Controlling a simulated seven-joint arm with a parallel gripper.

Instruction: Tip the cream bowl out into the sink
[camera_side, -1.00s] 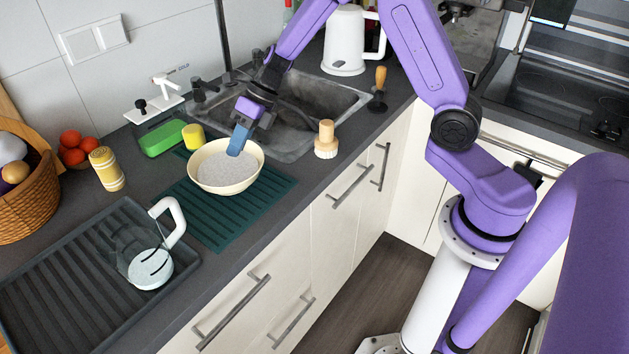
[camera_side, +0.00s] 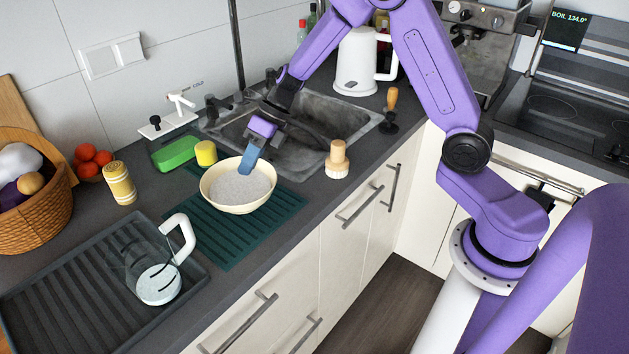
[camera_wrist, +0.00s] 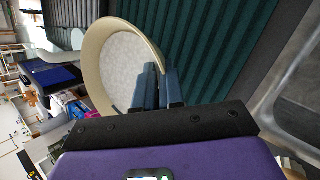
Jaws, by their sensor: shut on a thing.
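The cream bowl (camera_side: 238,203) stands on the dark green ribbed mat in front of the sink and looks level. It holds a pale grey-white, speckled filling. My gripper (camera_side: 247,165) is shut on the bowl's rim at the side toward the sink, with its blue fingers pointing down. In the wrist view, the fingers of my gripper (camera_wrist: 159,88) straddle the rim of the bowl (camera_wrist: 91,72). The grey metal sink (camera_side: 333,113) lies behind and to the right of the bowl; my arm hides part of its basin.
A wooden-handled brush (camera_side: 337,160) stands by the sink's front right corner. A glass jug (camera_side: 158,275) stands on the drying rack (camera_side: 60,300). A white kettle (camera_side: 356,65) is beyond the sink.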

